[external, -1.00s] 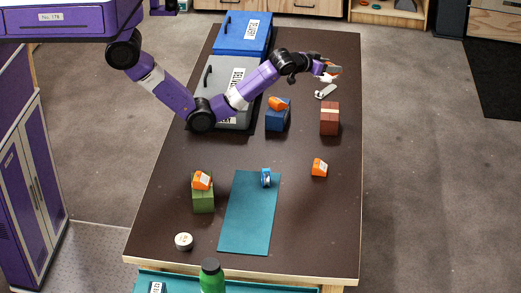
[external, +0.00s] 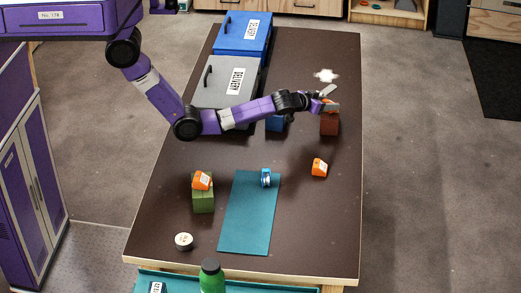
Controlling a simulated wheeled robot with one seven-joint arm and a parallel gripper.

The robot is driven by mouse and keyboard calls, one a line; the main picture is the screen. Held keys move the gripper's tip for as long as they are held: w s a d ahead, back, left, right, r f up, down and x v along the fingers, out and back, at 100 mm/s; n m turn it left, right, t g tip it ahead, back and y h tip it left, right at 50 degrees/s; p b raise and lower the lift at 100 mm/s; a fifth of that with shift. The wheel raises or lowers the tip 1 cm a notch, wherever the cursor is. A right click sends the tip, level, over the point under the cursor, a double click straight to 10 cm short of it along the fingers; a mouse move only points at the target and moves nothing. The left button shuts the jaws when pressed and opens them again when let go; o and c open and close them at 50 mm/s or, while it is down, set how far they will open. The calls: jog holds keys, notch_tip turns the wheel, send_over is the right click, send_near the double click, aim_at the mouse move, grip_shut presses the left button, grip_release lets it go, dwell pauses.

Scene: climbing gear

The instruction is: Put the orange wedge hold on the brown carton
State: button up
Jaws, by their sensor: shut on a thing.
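The brown carton (external: 329,126) stands near the right edge of the dark table. My gripper (external: 330,106) is over its top and hides most of that top. It is shut on an orange wedge hold (external: 327,101), of which only a small orange part shows. I cannot tell whether this hold touches the carton. Another orange wedge hold (external: 319,167) lies on the table in front of the carton. A further orange wedge hold (external: 202,180) rests on the green carton (external: 203,202).
My arm crosses the blue carton (external: 275,124) and hides its top. Behind the gripper are a pale metal tool (external: 327,90) and a white patch (external: 325,75). Grey (external: 222,82) and blue (external: 243,34) boxes stand at the back left. A blue-and-white item (external: 266,178) is on the teal mat (external: 248,222).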

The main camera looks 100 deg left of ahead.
jog(key=shift+f, duration=0.35)
jog(key=shift+f, duration=0.15)
jog(key=o, duration=1.4)
jog(key=shift+c, duration=0.2)
jog(key=shift+r, duration=0.3)
jog(key=shift+s+d, duration=0.25)
jog(key=v, duration=1.1)
